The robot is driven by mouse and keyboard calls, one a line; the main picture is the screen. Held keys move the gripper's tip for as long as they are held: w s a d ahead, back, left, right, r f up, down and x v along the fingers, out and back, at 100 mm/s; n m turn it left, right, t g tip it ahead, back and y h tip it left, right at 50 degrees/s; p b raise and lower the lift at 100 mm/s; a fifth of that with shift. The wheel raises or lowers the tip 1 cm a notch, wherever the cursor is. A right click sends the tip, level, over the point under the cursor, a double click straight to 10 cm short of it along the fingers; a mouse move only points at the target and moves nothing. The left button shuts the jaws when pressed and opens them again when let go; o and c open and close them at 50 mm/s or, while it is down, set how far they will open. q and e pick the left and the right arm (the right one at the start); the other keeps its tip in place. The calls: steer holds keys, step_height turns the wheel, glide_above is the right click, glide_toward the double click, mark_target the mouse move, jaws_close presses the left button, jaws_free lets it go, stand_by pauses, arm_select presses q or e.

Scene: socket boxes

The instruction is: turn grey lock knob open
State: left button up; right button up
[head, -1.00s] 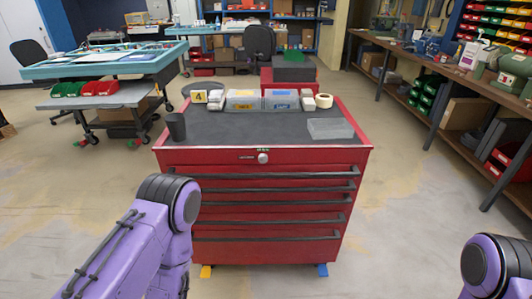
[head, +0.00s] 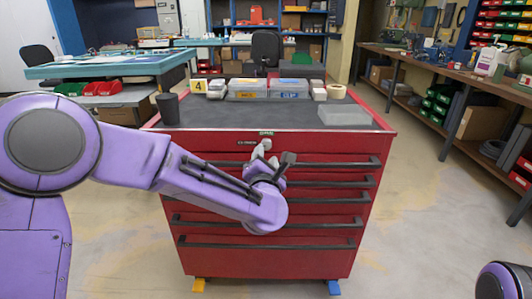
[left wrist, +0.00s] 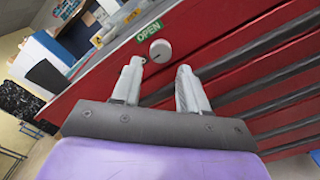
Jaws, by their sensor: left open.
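The grey lock knob (head: 266,144) is a small round knob on the top front strip of the red tool cabinet (head: 215,141). In the left wrist view the knob (left wrist: 160,51) sits just below a green OPEN label (left wrist: 150,31). My left gripper (head: 272,157) is in front of the knob, partly covering its surroundings. In the left wrist view its two fingers (left wrist: 160,67) are apart and empty, with the knob just beyond and between their tips. It looks clear of the fingers, though contact is hard to judge. My right gripper is out of view.
Black drawer handles (head: 330,162) stick out below the knob. Open floor surrounds the cabinet.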

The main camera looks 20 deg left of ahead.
mark_target(266, 146)
arm_select(q)
steer(key=x, duration=0.5)
steer(key=shift+w, duration=0.25)
steer(key=c, duration=0.8)
